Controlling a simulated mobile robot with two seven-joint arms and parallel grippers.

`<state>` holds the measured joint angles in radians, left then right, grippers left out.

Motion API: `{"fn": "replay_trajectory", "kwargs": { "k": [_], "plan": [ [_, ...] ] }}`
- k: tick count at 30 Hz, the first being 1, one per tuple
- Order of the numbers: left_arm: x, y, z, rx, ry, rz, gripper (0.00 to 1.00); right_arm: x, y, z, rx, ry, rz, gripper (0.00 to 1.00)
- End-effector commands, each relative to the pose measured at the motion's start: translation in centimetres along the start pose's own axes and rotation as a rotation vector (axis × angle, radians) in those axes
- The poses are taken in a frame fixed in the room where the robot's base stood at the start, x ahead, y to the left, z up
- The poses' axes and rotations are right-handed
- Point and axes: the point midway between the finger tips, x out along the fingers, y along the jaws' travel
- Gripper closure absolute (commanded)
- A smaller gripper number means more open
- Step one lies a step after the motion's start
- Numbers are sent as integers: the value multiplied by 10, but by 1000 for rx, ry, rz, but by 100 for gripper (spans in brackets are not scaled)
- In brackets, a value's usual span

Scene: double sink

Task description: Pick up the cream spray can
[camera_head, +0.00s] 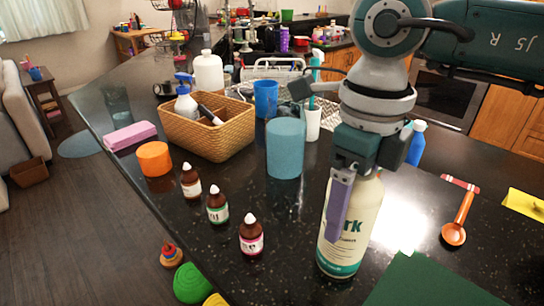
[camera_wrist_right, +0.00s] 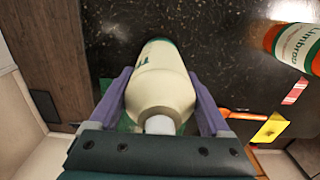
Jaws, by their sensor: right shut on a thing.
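The cream spray can (camera_head: 352,238) has a dark green base band and green lettering. It stands upright at the front middle of the black counter, and I cannot tell whether its base touches the counter. My right gripper (camera_head: 345,212) comes down over it from above, with a purple finger along its side. The wrist view shows the can (camera_wrist_right: 160,88) between both purple fingers of my right gripper (camera_wrist_right: 160,95), which is shut on it. The gripper hides the can's top in the head view. My left gripper is not in view.
Left of the can are several small brown bottles (camera_head: 217,206), a teal cylinder (camera_head: 285,150), a wicker basket (camera_head: 205,135) and an orange cylinder (camera_head: 154,158). A blue bottle (camera_head: 416,145) stands behind. An orange spoon (camera_head: 455,230) and green sheet (camera_head: 425,285) lie right.

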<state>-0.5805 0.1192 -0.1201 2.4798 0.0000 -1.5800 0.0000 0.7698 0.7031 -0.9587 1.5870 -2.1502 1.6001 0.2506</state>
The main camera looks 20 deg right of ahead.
Motion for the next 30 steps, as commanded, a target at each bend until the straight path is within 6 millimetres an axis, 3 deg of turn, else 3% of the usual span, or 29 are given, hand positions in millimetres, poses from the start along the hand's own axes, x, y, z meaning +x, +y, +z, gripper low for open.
{"fn": "replay_trajectory", "kwargs": {
  "k": [1, 8, 22, 26, 30],
  "plan": [
    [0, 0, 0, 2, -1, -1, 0, -1, 0, 0, 0, -1, 0, 74],
    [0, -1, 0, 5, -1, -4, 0, -1, 0, 0, 0, -1, 0, 100],
    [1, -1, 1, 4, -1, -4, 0, -7, -1, 2, 1, -5, -1, 100],
    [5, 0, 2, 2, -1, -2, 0, -20, -1, 2, 0, -7, -1, 100],
    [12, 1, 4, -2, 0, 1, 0, -48, -1, 2, -1, -10, -3, 100]
  ]
}}
